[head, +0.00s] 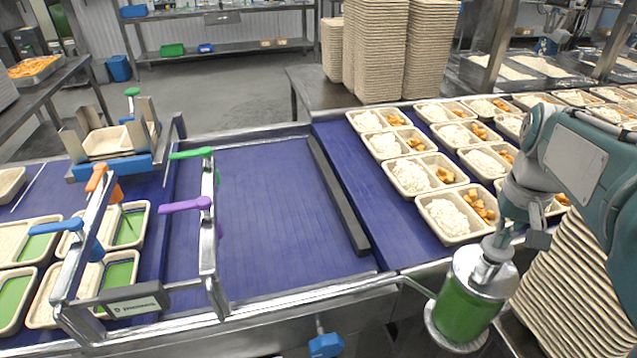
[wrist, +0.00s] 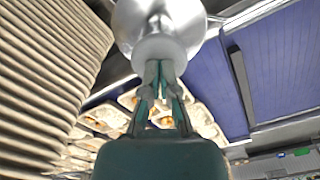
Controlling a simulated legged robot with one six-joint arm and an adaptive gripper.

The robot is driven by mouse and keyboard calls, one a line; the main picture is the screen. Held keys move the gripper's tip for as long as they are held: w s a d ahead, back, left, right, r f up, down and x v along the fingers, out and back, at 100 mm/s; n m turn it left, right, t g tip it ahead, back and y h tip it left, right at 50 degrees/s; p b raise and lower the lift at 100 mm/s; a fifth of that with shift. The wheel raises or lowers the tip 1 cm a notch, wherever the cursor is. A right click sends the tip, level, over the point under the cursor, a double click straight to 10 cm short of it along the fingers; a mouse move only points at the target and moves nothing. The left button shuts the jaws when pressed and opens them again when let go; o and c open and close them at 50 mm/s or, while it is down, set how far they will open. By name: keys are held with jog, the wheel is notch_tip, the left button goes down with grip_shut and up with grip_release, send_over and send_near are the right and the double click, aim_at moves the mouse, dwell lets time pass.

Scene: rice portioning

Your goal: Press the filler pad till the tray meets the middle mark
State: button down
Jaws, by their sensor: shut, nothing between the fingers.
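A round metal-topped filler (head: 479,278) with a green body stands at the lower right in the head view. A small pad-like knob (head: 486,270) is on its top. My gripper (head: 503,236) is shut and empty, fingertips down at the filler top; I cannot tell whether they touch it. In the wrist view my fingertips (wrist: 160,78) meet in front of a pale collar (wrist: 163,48) below a round metal part (wrist: 160,18). I cannot make out a middle mark.
A blue belt (head: 270,210) runs bare between metal rails with coloured handles (head: 186,205). Rice trays (head: 448,217) fill the belt at right. Stacked trays (head: 375,50) stand behind, and another tray stack (head: 575,290) stands right of the filler.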

jog(key=shift+f, duration=0.6)
jog(key=shift+r, duration=0.1)
jog(key=shift+r, duration=2.35)
jog(key=shift+r, duration=0.1)
notch_tip(320, 180, up, 6)
jog(key=shift+f, duration=0.1)
